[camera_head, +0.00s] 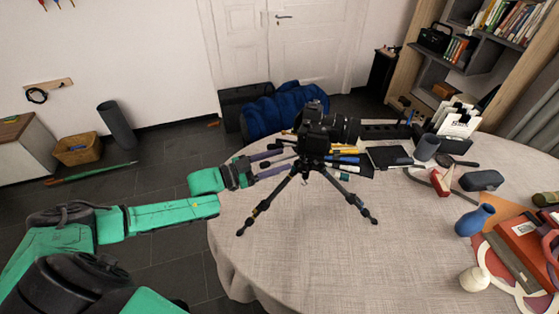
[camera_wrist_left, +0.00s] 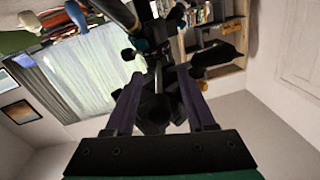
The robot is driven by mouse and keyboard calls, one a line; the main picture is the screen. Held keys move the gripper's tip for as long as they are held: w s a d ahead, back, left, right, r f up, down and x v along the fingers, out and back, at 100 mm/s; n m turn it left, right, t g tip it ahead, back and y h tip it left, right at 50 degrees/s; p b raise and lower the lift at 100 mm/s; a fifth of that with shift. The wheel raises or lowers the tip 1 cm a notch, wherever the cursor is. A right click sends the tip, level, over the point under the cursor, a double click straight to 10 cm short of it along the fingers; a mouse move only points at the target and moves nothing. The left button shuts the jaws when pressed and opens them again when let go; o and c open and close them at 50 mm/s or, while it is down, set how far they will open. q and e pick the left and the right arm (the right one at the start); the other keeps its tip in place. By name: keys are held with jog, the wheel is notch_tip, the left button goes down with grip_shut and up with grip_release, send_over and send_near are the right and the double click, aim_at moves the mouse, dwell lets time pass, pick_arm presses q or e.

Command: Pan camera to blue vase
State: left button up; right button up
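A black camera (camera_head: 318,128) sits on a small black tripod (camera_head: 312,172) standing on the round table, its lens pointing right. The blue vase (camera_head: 474,220) stands at the table's right side, in front of and to the right of the camera. My left gripper (camera_head: 284,160) is at the left of the tripod's head, its two fingers apart. In the left wrist view, the fingers (camera_wrist_left: 160,88) stand on either side of dark tripod-head parts (camera_wrist_left: 153,110), with gaps visible; contact is unclear. My right gripper is not in view.
The cloth-covered round table (camera_head: 300,255) is bare at the front. Pens, a tablet (camera_head: 388,157) and a glasses case (camera_head: 482,180) lie behind and right. A white round object (camera_head: 474,279) and a red book (camera_head: 525,245) are near the vase.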

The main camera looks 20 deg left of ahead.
pick_arm(q)
jog(key=shift+s, duration=0.1)
jog(key=shift+s+a+f, duration=0.1)
jog(key=shift+s+a, duration=0.15)
jog(key=shift+a, duration=0.05)
jog(key=v, duration=1.3)
jog(key=shift+s+a+p, duration=0.25)
jog(key=shift+p, duration=0.15)
